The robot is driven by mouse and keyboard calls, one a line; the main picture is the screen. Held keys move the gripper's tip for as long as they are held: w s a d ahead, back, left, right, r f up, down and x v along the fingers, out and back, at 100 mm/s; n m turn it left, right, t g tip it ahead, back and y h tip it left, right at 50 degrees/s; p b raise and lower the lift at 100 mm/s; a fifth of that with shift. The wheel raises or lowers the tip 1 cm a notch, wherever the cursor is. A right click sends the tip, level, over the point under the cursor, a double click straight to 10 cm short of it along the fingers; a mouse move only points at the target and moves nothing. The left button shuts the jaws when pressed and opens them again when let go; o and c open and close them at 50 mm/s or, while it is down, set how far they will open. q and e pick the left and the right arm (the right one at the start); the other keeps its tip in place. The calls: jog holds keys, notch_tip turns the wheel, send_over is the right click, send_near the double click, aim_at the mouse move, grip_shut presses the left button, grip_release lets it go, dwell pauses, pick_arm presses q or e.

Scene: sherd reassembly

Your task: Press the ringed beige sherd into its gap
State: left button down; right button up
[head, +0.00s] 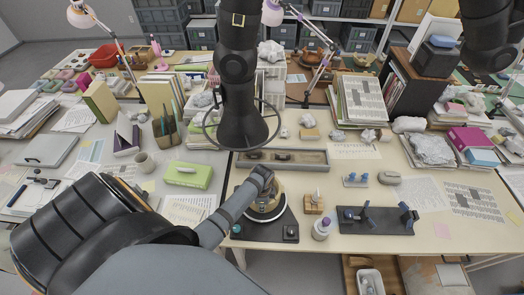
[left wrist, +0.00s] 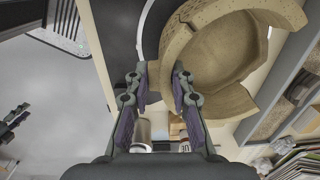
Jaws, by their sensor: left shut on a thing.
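The beige pot (head: 276,206) stands on a round turntable on a dark base in the middle of the near table. In the left wrist view the hollow pot (left wrist: 222,50) shows its open inside and thick broken rim. My left gripper (left wrist: 159,78) is shut on a beige sherd (left wrist: 160,76) at the pot's edge. The sherd is against or very close to the wall; I cannot tell whether it is seated. No ring mark is clear on it. In the head view my left gripper (head: 262,178) hides much of the pot's upper left. My right gripper is not in view.
A shallow long tray (head: 283,158) lies behind the pot. A small wooden block (head: 313,204) and a jar (head: 322,228) stand close on its right, then a dark board with blue clamps (head: 375,219). A green box (head: 188,175) lies to the left.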

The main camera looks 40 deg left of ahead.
pick_arm(q)
jog(key=c, duration=1.1)
grip_release()
jog(key=shift+f, duration=0.1)
jog(key=shift+r, duration=0.2)
jog(key=r, duration=1.1)
jog(key=shift+s+d+r, duration=0.1)
jog(key=shift+s+r, duration=0.1)
jog(key=shift+r, duration=0.1)
